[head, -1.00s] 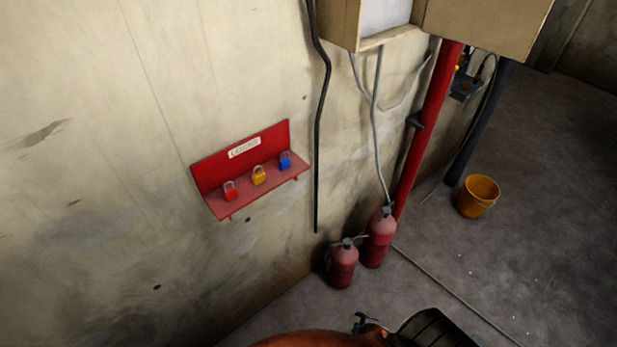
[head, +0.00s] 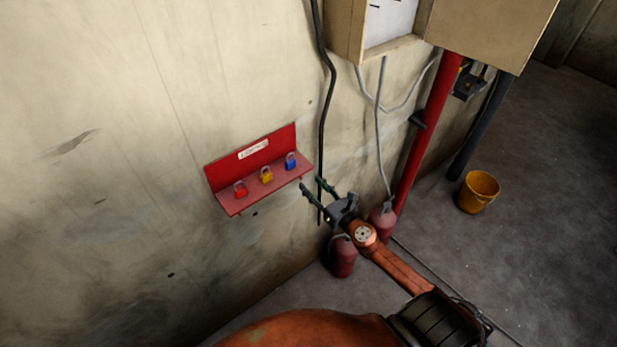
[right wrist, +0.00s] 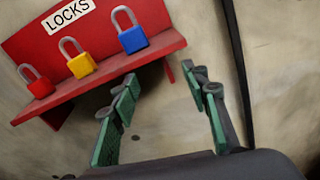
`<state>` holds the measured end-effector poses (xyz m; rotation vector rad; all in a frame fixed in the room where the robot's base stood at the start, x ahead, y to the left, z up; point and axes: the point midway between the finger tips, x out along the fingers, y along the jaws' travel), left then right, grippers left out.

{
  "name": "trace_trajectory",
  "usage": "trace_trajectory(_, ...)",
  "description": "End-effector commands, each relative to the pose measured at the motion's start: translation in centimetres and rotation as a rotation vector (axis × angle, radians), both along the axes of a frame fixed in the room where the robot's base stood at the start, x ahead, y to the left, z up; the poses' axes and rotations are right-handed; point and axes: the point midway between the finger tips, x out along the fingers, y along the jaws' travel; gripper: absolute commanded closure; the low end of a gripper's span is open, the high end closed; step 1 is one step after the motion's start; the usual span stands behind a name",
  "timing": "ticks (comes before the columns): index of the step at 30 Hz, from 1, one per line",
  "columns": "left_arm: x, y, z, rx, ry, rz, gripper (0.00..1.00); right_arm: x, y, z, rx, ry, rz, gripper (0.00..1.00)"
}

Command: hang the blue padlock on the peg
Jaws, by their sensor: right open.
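The blue padlock (head: 291,161) stands upright at the right end of a red wall shelf (head: 236,205), its shackle up. It also shows in the right wrist view (right wrist: 133,40), at the top centre, beyond the fingers. My right gripper (head: 315,188) is open and empty. It is just right of the shelf's right end and apart from the padlock. In the right wrist view its green fingers (right wrist: 165,105) are spread below the shelf's right end. My left gripper is not in view. I cannot make out the peg.
A yellow padlock (head: 266,175) and a red padlock (head: 240,188) stand left of the blue one. A black cable (head: 323,100) runs down the wall close by. Extinguishers (head: 343,262), a red pipe (head: 430,130) and an open wall box (head: 480,35) are on the right.

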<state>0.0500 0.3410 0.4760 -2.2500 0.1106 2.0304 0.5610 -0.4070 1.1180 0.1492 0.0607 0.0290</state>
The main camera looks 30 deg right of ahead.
Motion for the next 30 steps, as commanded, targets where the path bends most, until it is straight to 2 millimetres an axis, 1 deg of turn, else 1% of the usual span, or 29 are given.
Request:
trace_trajectory(1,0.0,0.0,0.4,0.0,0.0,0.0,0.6,0.0,0.8,1.9,-0.053,-0.026,0.02,0.58)
trace_trajectory(3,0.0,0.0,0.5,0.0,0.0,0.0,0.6,-0.1,1.5,3.3,-0.107,-0.049,0.037,0.58)
trace_trajectory(6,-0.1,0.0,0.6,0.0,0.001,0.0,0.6,-0.1,2.0,4.2,-0.144,-0.066,0.049,0.58)
trace_trajectory(11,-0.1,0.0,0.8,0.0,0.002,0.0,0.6,0.8,2.1,4.4,-0.151,-0.07,0.05,0.58)
trace_trajectory(17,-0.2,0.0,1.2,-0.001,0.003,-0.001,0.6,3.0,2.3,4.4,-0.148,-0.069,0.05,0.58)
trace_trajectory(30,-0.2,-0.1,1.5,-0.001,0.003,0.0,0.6,7.9,2.7,4.3,-0.147,-0.068,0.05,0.58)
